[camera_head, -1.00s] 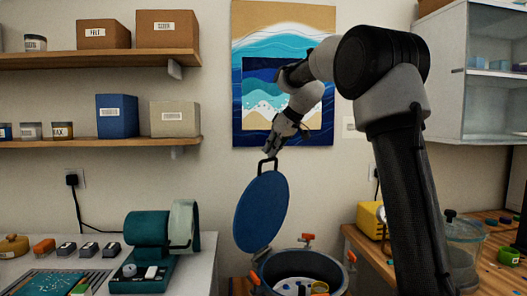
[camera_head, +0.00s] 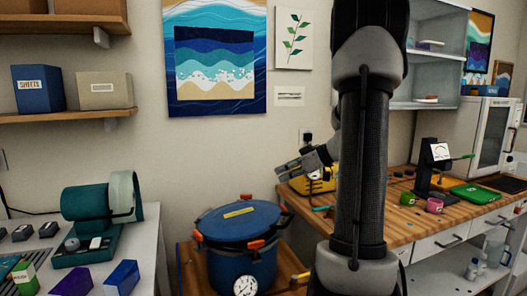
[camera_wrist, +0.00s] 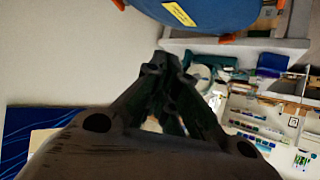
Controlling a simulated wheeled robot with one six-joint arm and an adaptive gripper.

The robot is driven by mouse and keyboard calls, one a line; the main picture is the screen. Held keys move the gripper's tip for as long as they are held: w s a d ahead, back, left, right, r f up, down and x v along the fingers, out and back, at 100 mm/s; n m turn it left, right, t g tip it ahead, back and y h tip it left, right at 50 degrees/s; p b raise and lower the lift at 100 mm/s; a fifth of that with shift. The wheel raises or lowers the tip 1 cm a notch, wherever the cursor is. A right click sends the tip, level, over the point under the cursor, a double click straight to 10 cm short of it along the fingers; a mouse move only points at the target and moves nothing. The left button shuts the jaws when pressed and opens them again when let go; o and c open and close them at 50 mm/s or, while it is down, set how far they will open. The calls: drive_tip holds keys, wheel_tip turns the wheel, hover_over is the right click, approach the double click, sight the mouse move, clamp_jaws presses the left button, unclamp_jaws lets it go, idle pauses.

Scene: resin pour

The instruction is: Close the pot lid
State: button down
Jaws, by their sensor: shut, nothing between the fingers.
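The blue pot (camera_head: 240,265) stands on a brown wooden stand, with orange clamps around its rim and a round gauge on its front. The lid also shows upside down at the top of the wrist view (camera_wrist: 205,10). My gripper (camera_head: 284,170) is to the right of the lid and above it, apart from it. In the wrist view the fingertips of my gripper (camera_wrist: 168,68) meet, with nothing between them.
A wooden workbench (camera_head: 400,233) with a yellow device (camera_head: 322,183), mugs and a green item stands to the right. A white table (camera_head: 140,258) with a teal machine (camera_head: 88,205) and small boxes is at the left. The wall behind the pot carries a wave picture (camera_head: 215,95).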

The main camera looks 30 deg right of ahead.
drive_tip(key=s+d+f, duration=0.1)
drive_tip(key=s+f, duration=0.1)
drive_tip(key=f, duration=0.5)
drive_tip(key=s+d+f, duration=0.2)
drive_tip(key=s+f, duration=0.1)
drive_tip(key=f, duration=0.5)
drive_tip(key=shift+d, duration=0.2)
drive_tip(key=shift+r, duration=0.1)
